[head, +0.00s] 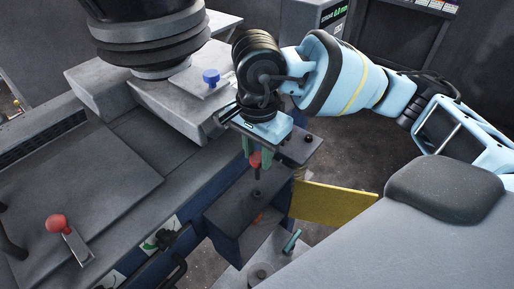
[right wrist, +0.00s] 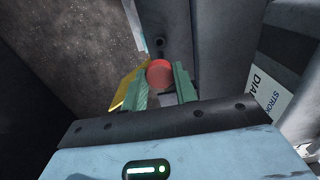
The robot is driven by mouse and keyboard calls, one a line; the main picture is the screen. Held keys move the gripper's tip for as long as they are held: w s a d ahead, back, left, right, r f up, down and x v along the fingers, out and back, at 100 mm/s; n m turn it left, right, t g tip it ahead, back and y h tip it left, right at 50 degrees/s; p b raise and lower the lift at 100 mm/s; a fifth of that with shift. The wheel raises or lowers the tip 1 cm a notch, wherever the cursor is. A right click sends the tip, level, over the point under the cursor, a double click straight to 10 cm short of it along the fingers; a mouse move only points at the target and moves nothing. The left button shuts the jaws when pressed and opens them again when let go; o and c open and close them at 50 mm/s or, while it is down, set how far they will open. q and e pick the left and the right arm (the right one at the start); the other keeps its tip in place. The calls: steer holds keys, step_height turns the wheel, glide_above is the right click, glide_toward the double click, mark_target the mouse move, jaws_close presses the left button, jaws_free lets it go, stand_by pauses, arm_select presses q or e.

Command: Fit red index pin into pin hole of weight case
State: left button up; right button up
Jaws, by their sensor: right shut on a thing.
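The red index pin (head: 255,160) has a round red knob and hangs below my right gripper (head: 255,154). The knob also shows in the right wrist view (right wrist: 159,74), between the two green fingers (right wrist: 162,84), which are shut on it. In the head view a dark shaft runs down from the knob towards the dark box-shaped case (head: 228,215), which looks like the weight case. I cannot tell whether the tip touches it or is in a hole. A small dark round spot (right wrist: 159,43) shows beyond the knob in the right wrist view. My left gripper is not in view.
A second red knob (head: 57,224) stands on the machine at left, and a blue knob (head: 211,77) on the block behind. A yellow plate (head: 335,203) sticks out right of the case. A small teal rod (head: 292,240) lies below. Black bellows (head: 150,35) stand at the back.

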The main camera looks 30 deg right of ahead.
mark_target(258, 179)
step_height(258, 179, down, 3)
steer(key=shift+f+b, duration=0.15)
steer(key=shift+b, duration=0.7)
steer(key=shift+f+b, duration=0.35)
steer(key=shift+f, duration=0.2)
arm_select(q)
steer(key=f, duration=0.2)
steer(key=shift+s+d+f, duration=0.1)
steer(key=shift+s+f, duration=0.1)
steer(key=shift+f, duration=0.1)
arm_select(e)
steer(key=shift+f, duration=0.2)
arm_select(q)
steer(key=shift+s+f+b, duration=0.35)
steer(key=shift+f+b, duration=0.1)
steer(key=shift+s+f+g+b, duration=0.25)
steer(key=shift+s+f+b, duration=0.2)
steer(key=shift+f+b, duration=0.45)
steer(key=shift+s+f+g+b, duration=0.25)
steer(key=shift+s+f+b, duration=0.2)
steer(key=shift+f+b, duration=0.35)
arm_select(e)
steer(key=shift+f, duration=2.3)
steer(key=o, duration=1)
steer(key=shift+o, duration=0.2)
